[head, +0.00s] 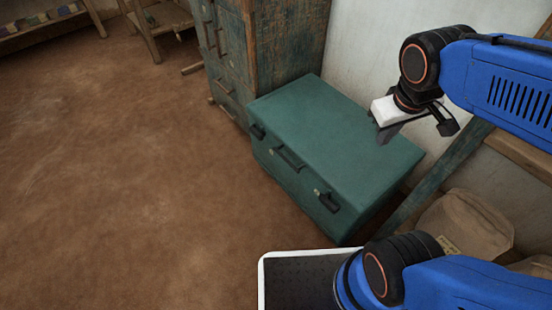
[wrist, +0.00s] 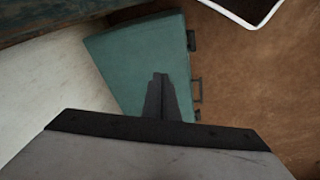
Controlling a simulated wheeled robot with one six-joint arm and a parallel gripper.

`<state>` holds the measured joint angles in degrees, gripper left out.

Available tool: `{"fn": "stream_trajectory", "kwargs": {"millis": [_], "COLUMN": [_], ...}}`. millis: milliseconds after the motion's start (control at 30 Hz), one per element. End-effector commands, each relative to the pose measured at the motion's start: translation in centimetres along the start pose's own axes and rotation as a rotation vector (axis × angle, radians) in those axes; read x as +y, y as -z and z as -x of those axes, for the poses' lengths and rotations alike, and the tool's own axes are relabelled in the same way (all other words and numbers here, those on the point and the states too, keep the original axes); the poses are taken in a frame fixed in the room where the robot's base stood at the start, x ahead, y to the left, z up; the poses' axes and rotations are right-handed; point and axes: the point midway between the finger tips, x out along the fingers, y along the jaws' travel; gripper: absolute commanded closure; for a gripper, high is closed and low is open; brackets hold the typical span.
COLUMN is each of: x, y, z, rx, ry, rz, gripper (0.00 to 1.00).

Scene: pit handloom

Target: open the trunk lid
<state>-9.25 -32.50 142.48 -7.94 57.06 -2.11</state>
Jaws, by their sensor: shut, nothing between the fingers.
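A teal trunk (head: 320,140) stands on the floor against the white wall, and its lid looks closed. Its front face carries a dark handle (head: 290,158) in the middle and a dark latch towards each end, the nearer one (head: 327,200) and the farther one (head: 257,131). In the wrist view the trunk lid (wrist: 135,62) lies below my gripper, with the dark fittings along its right edge. My gripper (head: 384,134) is above the rear right part of the lid. Its fingers (wrist: 160,80) are together and hold nothing. The gap between fingers and lid is hard to judge.
A worn blue-green wooden cabinet (head: 228,65) stands just beyond the trunk. Brown sacks (head: 462,225) lie at the right, behind a slanted wooden beam (head: 438,185). The brown floor (head: 130,180) in front of the trunk is clear. A wooden bench (head: 155,28) stands far back.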

Motion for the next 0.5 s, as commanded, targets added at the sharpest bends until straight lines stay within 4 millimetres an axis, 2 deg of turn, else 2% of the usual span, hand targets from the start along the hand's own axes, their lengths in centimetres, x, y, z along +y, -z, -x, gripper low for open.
{"fn": "stream_trajectory", "kwargs": {"millis": [267, 500], "x": [-1.7, -4.0], "y": [3.6, 6.7], "z": [-3.3, -6.4], "rx": [-0.144, -0.253], "ry": [-0.059, -0.122], "rz": [0.258, 0.484], "gripper": [1.0, 1.0]}}
